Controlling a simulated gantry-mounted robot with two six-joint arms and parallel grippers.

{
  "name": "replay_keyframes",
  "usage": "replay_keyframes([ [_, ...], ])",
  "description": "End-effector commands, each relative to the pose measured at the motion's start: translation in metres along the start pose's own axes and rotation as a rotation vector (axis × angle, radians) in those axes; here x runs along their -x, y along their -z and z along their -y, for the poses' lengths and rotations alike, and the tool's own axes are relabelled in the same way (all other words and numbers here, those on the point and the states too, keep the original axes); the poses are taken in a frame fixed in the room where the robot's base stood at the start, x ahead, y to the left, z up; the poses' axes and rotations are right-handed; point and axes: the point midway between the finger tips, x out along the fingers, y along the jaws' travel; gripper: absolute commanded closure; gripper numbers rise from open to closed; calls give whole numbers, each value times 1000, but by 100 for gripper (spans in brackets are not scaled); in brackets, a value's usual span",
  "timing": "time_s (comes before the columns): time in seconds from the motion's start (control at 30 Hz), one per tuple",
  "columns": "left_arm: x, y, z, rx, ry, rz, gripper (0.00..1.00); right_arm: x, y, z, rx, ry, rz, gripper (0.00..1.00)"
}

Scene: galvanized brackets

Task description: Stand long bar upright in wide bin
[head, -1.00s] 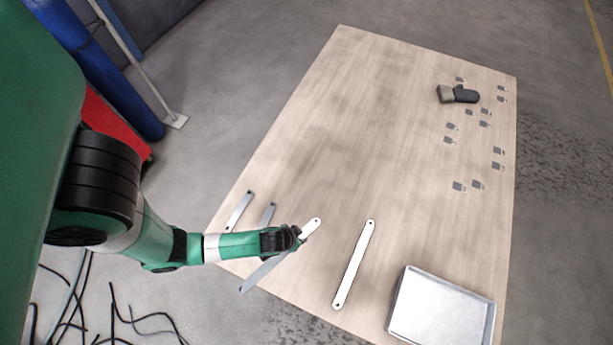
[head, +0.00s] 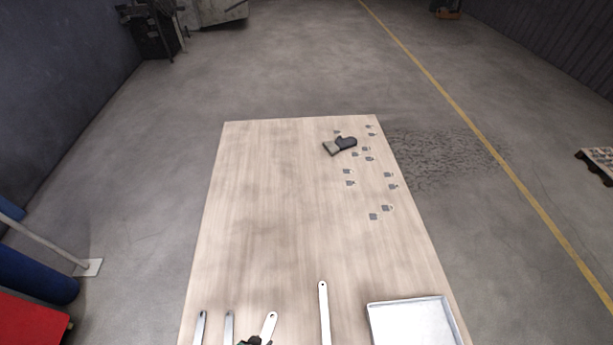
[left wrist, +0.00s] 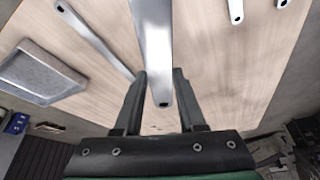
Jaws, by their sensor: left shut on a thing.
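My left gripper (head: 255,341) is at the bottom edge of the head view, mostly cut off. It is shut on a flat grey metal bar (head: 269,324); in the left wrist view this held bar (left wrist: 155,50) passes between the fingers (left wrist: 160,82), its holed end near them. Whether it touches the table is unclear. Another long bar (head: 324,312) lies flat to its right, and it also shows in the left wrist view (left wrist: 96,40). A shallow metal tray (head: 371,325), the only container I see, stands at the front right, cut off below. My right gripper is not in view.
Two more bars, one at the far left (head: 199,328) and one beside it (head: 229,328), lie left of the held bar. A dark mitt-like object (head: 341,145) and several small brackets (head: 375,216) lie toward the back right. The table's (head: 260,220) middle and left are clear.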

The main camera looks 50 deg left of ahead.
Motion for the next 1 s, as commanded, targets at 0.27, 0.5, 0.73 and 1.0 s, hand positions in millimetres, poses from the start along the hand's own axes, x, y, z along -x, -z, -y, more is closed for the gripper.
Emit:
replay_keyframes([
  [0.27,19,8,0,0,0,0,100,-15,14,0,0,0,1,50],
  [0.5,19,8,0,0,0,0,100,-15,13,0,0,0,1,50],
  [0.73,-2,-2,5,45,20,3,100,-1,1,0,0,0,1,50],
  [1.0,-78,-39,32,301,126,4,100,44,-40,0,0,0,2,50],
])
